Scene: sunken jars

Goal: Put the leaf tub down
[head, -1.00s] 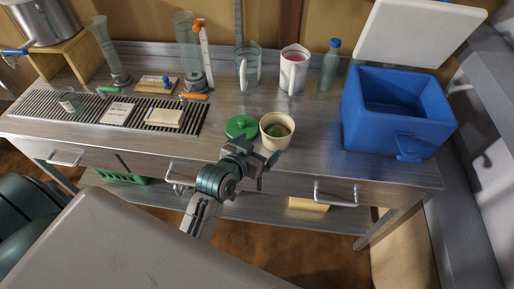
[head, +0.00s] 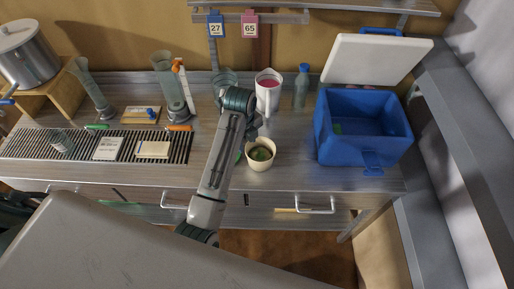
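The leaf tub (head: 261,160) is a small cream tub with dark green contents. It appears upright on the steel counter, near the front edge. My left arm reaches over the counter and bends down at the wrist. My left gripper (head: 256,130) is just behind the tub, close to its far rim. Its fingers are small and partly hidden by the wrist, so I cannot tell whether they are open or touch the tub. A green lid (head: 239,157) lies left of the tub, mostly hidden by my arm. My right gripper is not in view.
A blue cool box (head: 362,150) with its white lid (head: 375,60) raised stands at the right; something green shows inside. A white jug (head: 267,95) with pink contents and a bottle (head: 301,88) stand behind. Bare counter lies between tub and box.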

